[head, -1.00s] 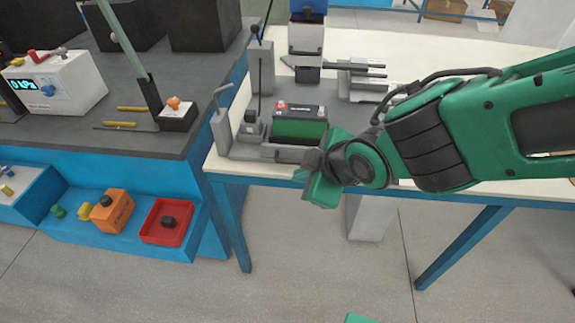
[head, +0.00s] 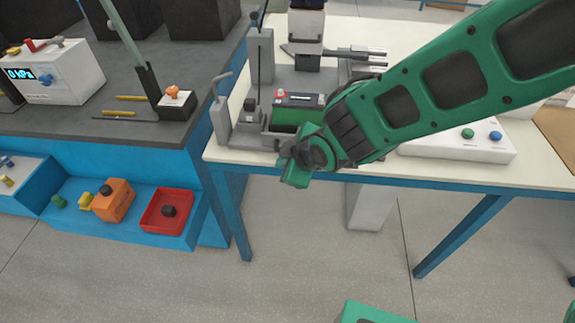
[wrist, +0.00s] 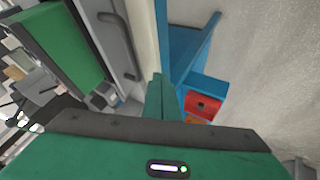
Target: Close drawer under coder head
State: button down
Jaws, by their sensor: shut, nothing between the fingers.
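The coder head, which I take to be the grey-and-white unit (head: 307,28), stands on the bench behind a green battery with a dark top (head: 292,115). The battery sits in a grey drawer-like tray (head: 250,140) that projects toward the bench's front edge. My gripper (head: 295,178) is shut and empty, just in front of the tray at the bench edge, and hides part of its front. In the wrist view my shut green fingers (wrist: 160,95) point past a grey bar handle (wrist: 120,40) on the tray front, apart from it. The battery's green side (wrist: 62,45) shows at upper left.
Grey posts (head: 222,115) flank the tray on the left. A white box with green and blue knobs (head: 460,142) lies on the bench at right. A dark counter (head: 60,125) stands at left, with a red bin (head: 150,220) below.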

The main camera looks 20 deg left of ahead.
jog(key=shift+w+a+r, duration=0.1)
jog(key=shift+w+a, duration=0.05)
jog(key=shift+w, duration=0.35)
jog(key=shift+w+a+r, duration=0.1)
jog(key=shift+w, duration=0.4)
jog(key=w+a, duration=0.1)
jog(key=w, duration=0.4)
jog(key=w+a, duration=0.1)
jog(key=w, duration=0.5)
jog(key=w+a, duration=0.2)
jog(key=w, duration=0.4)
jog(key=shift+w+r, duration=0.15)
jog(key=shift+w, duration=0.05)
